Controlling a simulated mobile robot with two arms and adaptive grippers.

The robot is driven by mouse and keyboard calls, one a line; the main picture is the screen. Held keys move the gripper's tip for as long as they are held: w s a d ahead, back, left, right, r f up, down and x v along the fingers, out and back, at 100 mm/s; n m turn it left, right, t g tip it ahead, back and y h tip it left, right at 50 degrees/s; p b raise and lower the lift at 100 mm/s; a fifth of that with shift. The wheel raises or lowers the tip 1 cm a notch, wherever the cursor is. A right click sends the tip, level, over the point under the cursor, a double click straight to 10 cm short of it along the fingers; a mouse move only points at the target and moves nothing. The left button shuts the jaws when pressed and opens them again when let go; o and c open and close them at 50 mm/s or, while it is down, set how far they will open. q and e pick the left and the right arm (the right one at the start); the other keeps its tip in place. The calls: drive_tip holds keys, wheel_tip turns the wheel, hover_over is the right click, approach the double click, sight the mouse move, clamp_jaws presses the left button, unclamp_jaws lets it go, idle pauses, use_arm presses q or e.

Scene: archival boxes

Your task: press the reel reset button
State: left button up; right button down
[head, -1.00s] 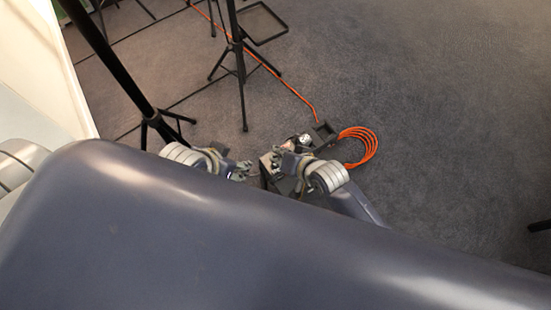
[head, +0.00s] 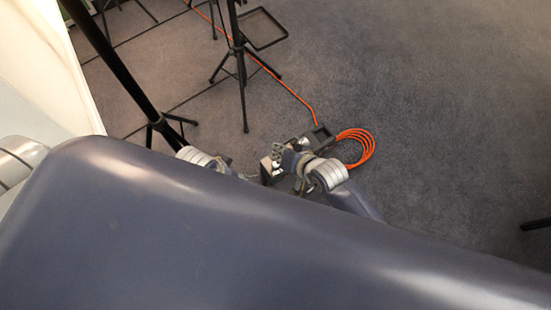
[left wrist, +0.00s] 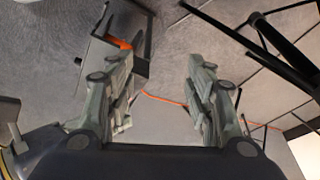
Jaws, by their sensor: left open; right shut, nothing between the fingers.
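The reel is a dark box (head: 319,136) on the floor, with an orange cable coil (head: 357,148) beside it. I cannot make out its reset button. My right gripper (head: 277,153) is shut and empty, just left of the box in the head view, over other dark parts. My left gripper (head: 226,162) is further left, partly hidden behind my body. In the left wrist view its two fingers stand wide apart with nothing between them (left wrist: 161,65). A dark box-like thing (left wrist: 105,52) with a bit of orange shows behind the left finger there.
An orange cable (head: 290,92) runs across the carpet to the box. A white panel (head: 45,65) is at the left. The carpet (head: 440,110) to the right is mostly clear.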

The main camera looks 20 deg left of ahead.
drive_tip(key=shift+r+p, duration=0.7)
drive_tip(key=shift+p, duration=0.15)
use_arm(q)
wheel_tip(320, 180, down, 11)
drive_tip(key=p, duration=0.1)
drive_tip(key=shift+s+g, duration=0.25)
drive_tip(key=shift+g, duration=0.15)
use_arm(e)
drive_tip(key=shift+r, duration=0.55)
use_arm(q)
drive_tip(key=shift+r, duration=0.1)
